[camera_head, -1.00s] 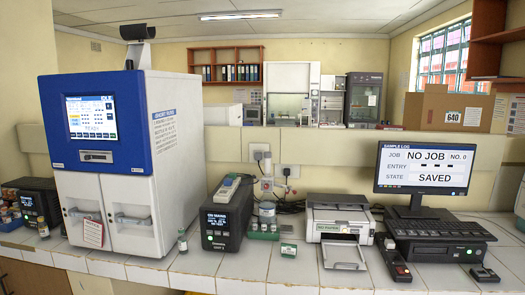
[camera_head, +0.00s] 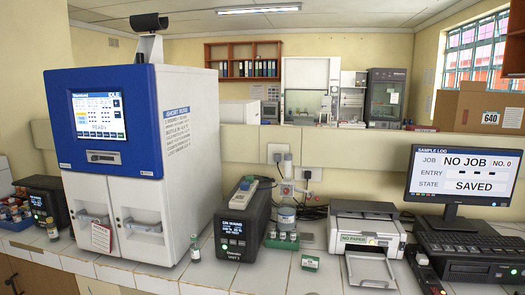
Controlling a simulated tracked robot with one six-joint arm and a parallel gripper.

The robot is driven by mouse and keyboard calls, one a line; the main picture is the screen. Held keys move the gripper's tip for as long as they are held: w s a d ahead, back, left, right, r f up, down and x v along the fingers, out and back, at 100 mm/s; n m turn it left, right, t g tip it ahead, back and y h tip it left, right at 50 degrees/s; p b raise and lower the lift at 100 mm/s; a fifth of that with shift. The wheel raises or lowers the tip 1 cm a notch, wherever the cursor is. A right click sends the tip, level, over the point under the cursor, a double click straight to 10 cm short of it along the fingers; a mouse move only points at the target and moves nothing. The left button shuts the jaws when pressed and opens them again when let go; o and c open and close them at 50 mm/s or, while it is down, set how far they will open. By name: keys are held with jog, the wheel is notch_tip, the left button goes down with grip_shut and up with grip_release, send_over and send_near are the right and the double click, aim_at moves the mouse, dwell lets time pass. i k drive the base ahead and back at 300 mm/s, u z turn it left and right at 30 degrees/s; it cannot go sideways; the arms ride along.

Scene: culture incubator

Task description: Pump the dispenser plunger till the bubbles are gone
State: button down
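What looks like the dispenser (camera_head: 286,212) stands on the counter right of the black power unit, as a bottle with a pale label and a white and grey upper part. A light upright piece, perhaps its plunger, rises at its top. Bubbles are too small to tell at this distance. My gripper is in no view.
A large white and blue analyser (camera_head: 130,150) stands left on the tiled counter. A black unit (camera_head: 240,228) with a handheld device on top stands close left of the dispenser. A printer (camera_head: 365,232) and monitor (camera_head: 464,172) stand right.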

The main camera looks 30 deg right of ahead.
aim_at(288, 158)
jog(key=u, duration=0.05)
jog(key=i, duration=1.05)
jog(key=z, duration=0.45)
